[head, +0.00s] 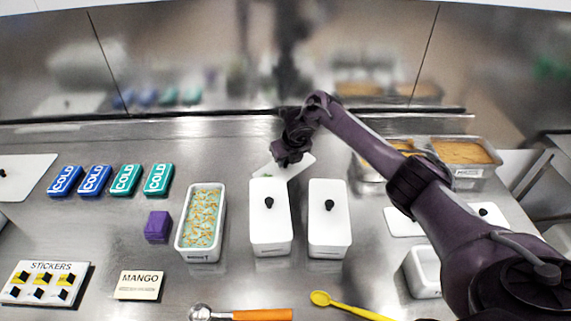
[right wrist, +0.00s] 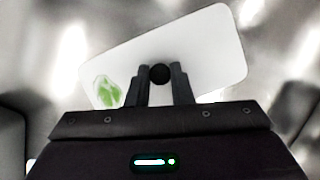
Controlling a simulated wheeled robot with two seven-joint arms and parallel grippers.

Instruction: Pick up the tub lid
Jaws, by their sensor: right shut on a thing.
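A white tub lid (right wrist: 205,50) with a black knob (right wrist: 159,73) and a green mark fills much of the right wrist view. My right gripper (right wrist: 160,82) is shut on the knob, one finger on each side. In the head view the lid (head: 296,168) shows behind the lidded tubs, tilted in the picture, under my right gripper (head: 287,160). Part of it is hidden by the gripper and a tub. I cannot tell whether it touches the counter. My left gripper is not in view.
Two white lidded tubs (head: 270,240) (head: 329,240) stand just in front. An open filled tub (head: 185,240) is left of them. Blue and teal COLD packs (head: 95,181), a purple block (head: 157,226), a scoop (head: 262,314) and a yellow spoon (head: 345,309) lie around. Metal pans (head: 468,171) stand right.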

